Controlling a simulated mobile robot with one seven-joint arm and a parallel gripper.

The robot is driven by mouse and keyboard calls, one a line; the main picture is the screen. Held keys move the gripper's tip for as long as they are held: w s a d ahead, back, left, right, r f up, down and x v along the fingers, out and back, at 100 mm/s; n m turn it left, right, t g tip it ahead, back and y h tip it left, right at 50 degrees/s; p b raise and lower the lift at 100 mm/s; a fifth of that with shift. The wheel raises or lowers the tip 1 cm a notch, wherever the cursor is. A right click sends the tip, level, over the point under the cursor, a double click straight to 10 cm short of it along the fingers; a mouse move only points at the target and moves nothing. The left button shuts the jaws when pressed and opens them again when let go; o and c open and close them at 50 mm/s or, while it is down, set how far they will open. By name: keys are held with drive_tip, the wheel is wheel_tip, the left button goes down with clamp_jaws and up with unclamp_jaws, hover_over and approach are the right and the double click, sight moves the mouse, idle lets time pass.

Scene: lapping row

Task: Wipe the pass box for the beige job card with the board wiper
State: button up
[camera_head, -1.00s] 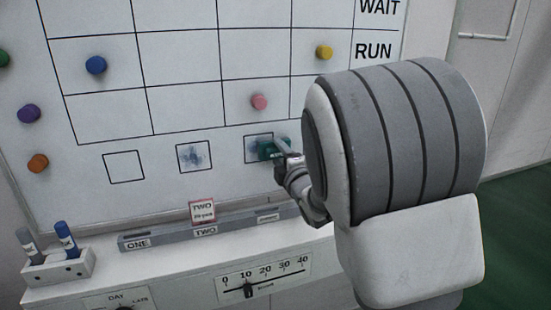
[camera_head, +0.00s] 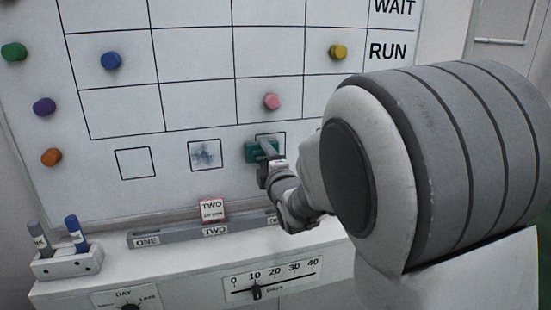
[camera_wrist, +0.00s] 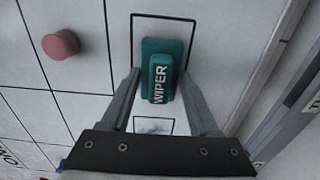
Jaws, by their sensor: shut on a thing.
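My gripper (camera_head: 268,163) is shut on the green board wiper (camera_head: 254,151), lettered WIPER in the wrist view (camera_wrist: 160,72). The wiper is at the whiteboard, over the right one of three drawn boxes (camera_head: 284,139), and hides much of it. Whether it touches the board I cannot tell for sure. The middle box (camera_head: 204,155) holds a blue smudge. The left box (camera_head: 135,163) looks clean. The rail's right end is partly hidden by my arm.
A pink magnet (camera_head: 271,101) sits just above the right box; blue (camera_head: 111,60) and yellow (camera_head: 338,51) magnets are higher. The grey rail (camera_head: 170,238) lies on the ledge below. A pen holder (camera_head: 68,264) with two markers stands at left.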

sight(277, 149)
drive_tip(key=shift+s+a, duration=0.2)
drive_tip(key=shift+a, duration=0.45)
drive_tip(key=shift+r, duration=0.2)
drive_tip(key=shift+w+d+b, duration=0.35)
drive_tip(key=shift+d+b, duration=0.25)
drive_tip(key=shift+d, duration=0.65)
drive_tip(key=shift+w+d+b, duration=0.4)
drive_tip(key=shift+d+b, duration=0.25)
drive_tip(key=shift+d, duration=0.6)
drive_tip(key=shift+w+d+b, duration=0.35)
drive_tip(key=shift+d+b, duration=0.25)
drive_tip(key=shift+d, duration=0.65)
drive_tip(key=shift+s+a+r+b, duration=0.1)
drive_tip(key=shift+s+a+b, duration=0.15)
drive_tip(key=shift+a, duration=0.45)
drive_tip(key=shift+s+a+b, duration=0.15)
drive_tip(key=shift+a+b, duration=0.15)
drive_tip(key=shift+a, duration=0.35)
drive_tip(key=shift+s+a, duration=0.2)
drive_tip(key=shift+a, duration=0.6)
drive_tip(key=shift+s+a, duration=0.25)
drive_tip(key=shift+a, duration=0.5)
drive_tip(key=shift+s+a, duration=0.2)
drive_tip(key=shift+a, duration=0.6)
drive_tip(key=shift+s, duration=0.1)
drive_tip(key=shift+v, duration=2.95)
drive_tip(key=shift+d, duration=0.1)
